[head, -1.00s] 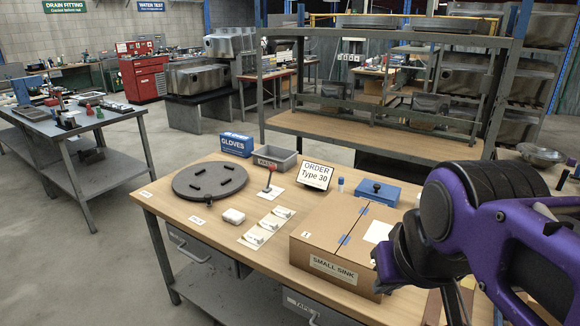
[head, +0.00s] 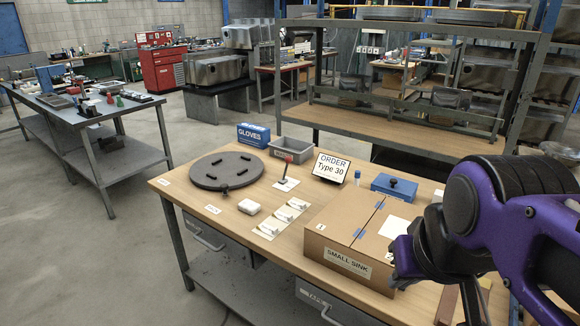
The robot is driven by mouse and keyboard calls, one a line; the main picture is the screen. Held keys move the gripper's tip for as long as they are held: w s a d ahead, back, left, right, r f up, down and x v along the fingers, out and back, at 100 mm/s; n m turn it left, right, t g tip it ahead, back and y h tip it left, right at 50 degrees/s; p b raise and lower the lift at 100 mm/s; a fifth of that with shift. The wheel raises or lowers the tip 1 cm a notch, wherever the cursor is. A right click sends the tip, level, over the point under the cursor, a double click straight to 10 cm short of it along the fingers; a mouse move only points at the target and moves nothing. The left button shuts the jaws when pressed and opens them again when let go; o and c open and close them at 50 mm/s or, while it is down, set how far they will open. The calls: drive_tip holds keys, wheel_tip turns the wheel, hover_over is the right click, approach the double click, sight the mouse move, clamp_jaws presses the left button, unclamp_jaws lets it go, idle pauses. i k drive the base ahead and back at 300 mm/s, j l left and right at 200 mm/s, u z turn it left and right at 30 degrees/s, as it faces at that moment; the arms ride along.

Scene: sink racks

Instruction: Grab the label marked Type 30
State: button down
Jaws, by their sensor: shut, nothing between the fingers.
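An order sign (head: 331,168) reading "ORDER Type 30" stands on the wooden workbench (head: 215,235). In front of it, several small white labels or packets lie in a row on a pale strip (head: 283,218); their print is too small to read, so I cannot tell which one is marked Type 30. My purple and black arm fills the right side of the head view, to the right of these labels and partly over the box. The fingers of my gripper cannot be made out.
A cardboard box (head: 345,262) marked "SMALL SINK" stands right of the labels. Around them are a white packet (head: 249,207), a dark round disc (head: 227,171), a red-handled stamp (head: 286,178), a grey bin (head: 291,150), a blue gloves box (head: 253,135) and a blue case (head: 394,186).

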sight(298, 205)
drive_tip(key=j+z, duration=0.4)
drive_tip(key=i+j+z, duration=0.1)
drive_tip(key=z, duration=0.35)
drive_tip(key=j+z, duration=0.15)
drive_tip(key=j, duration=0.45)
drive_tip(key=k+j+z, duration=0.1)
drive_tip(key=j, duration=0.5)
drive_tip(key=k+j+z, duration=0.15)
drive_tip(key=j, duration=0.4)
